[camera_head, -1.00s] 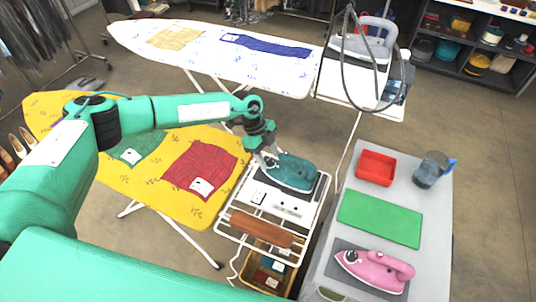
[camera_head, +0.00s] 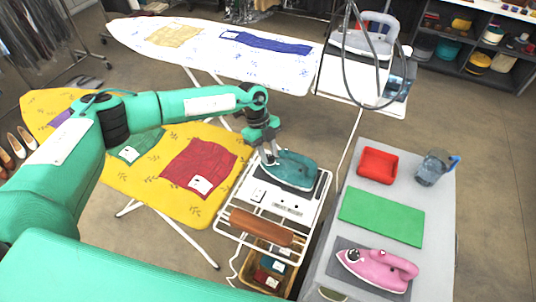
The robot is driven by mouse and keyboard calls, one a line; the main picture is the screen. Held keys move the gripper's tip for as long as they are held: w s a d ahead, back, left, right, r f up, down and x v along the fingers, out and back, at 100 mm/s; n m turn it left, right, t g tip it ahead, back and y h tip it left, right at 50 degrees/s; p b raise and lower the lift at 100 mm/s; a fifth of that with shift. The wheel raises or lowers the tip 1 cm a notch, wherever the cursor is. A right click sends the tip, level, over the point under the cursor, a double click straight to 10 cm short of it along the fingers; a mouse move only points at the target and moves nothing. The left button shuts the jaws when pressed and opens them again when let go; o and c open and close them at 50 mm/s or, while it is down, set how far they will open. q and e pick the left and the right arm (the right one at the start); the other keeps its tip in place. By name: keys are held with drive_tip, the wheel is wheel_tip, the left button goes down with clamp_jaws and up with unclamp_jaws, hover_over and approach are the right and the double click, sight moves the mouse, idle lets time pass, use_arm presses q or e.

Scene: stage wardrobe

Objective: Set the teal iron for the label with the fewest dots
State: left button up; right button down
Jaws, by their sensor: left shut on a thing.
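The teal iron (camera_head: 292,170) lies on a dark pad at the far end of the white rack at the end of the yellow ironing board (camera_head: 130,184). My left gripper (camera_head: 270,160) is shut at the left end of the iron, on a part too small to make out, likely its dial. A red cloth (camera_head: 195,166) and a green cloth (camera_head: 137,147) lie on the yellow board, each with a small white label. The dots on the labels are too small to count. My right gripper is not in view.
A grey table (camera_head: 335,262) at right holds a pink iron (camera_head: 377,268), a green mat (camera_head: 381,217), a red tray (camera_head: 377,164) and a jug (camera_head: 432,168). A white ironing board (camera_head: 215,55) and a grey iron (camera_head: 363,40) stand behind. A wooden sleeve board (camera_head: 262,227) lies on the rack.

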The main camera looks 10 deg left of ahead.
use_arm(q)
drive_tip(key=m+b, duration=0.1)
drive_tip(key=m, duration=0.1)
drive_tip(key=m+g+y+b, duration=0.1)
drive_tip(key=m+b, duration=0.2)
drive_tip(key=shift+w+d+f+m, duration=0.15)
drive_tip(key=shift+d+m, duration=0.1)
drive_tip(key=shift+m, duration=0.05)
drive_tip(key=shift+m+y, duration=0.3)
drive_tip(key=shift+m+b, duration=0.4)
drive_tip(key=shift+b, duration=0.05)
drive_tip(key=shift+d+m+g+y+b, duration=0.1)
drive_tip(key=shift+m+g+y+b, duration=0.3)
drive_tip(key=shift+m+y+b, duration=0.45)
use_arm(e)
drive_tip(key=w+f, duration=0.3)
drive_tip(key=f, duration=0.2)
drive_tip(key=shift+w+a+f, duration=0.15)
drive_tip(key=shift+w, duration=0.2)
use_arm(q)
drive_tip(key=shift+h, duration=0.25)
drive_tip(key=o, duration=1)
drive_tip(key=shift+r, duration=0.2)
